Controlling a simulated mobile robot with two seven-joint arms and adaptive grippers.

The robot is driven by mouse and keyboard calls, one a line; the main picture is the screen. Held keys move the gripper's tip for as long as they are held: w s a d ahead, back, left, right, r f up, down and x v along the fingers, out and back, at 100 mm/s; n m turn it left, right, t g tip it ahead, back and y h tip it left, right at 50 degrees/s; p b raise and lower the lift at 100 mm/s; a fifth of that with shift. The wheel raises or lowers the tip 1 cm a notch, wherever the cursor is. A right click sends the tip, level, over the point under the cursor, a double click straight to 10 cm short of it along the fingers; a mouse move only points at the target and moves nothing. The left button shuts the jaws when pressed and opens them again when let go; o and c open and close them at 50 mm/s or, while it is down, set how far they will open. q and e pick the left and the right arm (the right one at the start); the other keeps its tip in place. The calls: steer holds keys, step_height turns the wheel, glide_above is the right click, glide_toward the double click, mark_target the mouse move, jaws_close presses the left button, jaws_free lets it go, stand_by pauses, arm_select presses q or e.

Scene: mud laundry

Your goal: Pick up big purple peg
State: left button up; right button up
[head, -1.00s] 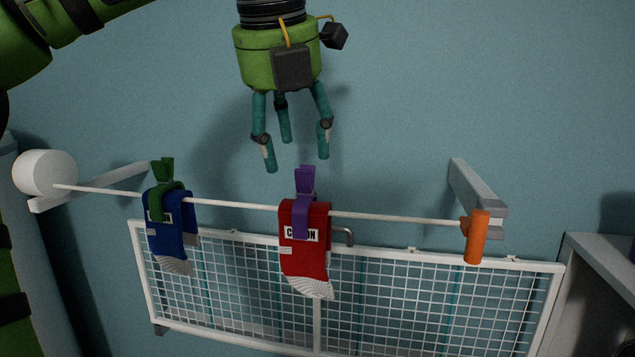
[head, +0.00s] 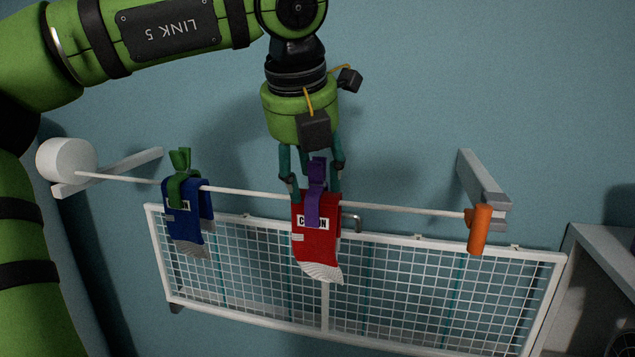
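The big purple peg (head: 316,195) is clipped over the top of a red sock (head: 314,252) that hangs on a thin white rod (head: 390,208). My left gripper (head: 316,190) points down from above, with its teal fingers on both sides of the purple peg. One fingertip is left of the peg and another is right of it, with a gap between them. The fingers look open around the peg; contact is not clear. My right gripper is not in view.
A green peg (head: 181,180) holds a blue sock (head: 187,228) on the rod to the left. An orange cylinder (head: 479,230) is at the rod's right end. A white wire rack (head: 440,240) stands below. The wall is behind.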

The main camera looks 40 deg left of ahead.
arm_select(q)
steer(key=c, duration=0.4)
steer(key=shift+a, duration=0.1)
steer(key=shift+c, duration=0.2)
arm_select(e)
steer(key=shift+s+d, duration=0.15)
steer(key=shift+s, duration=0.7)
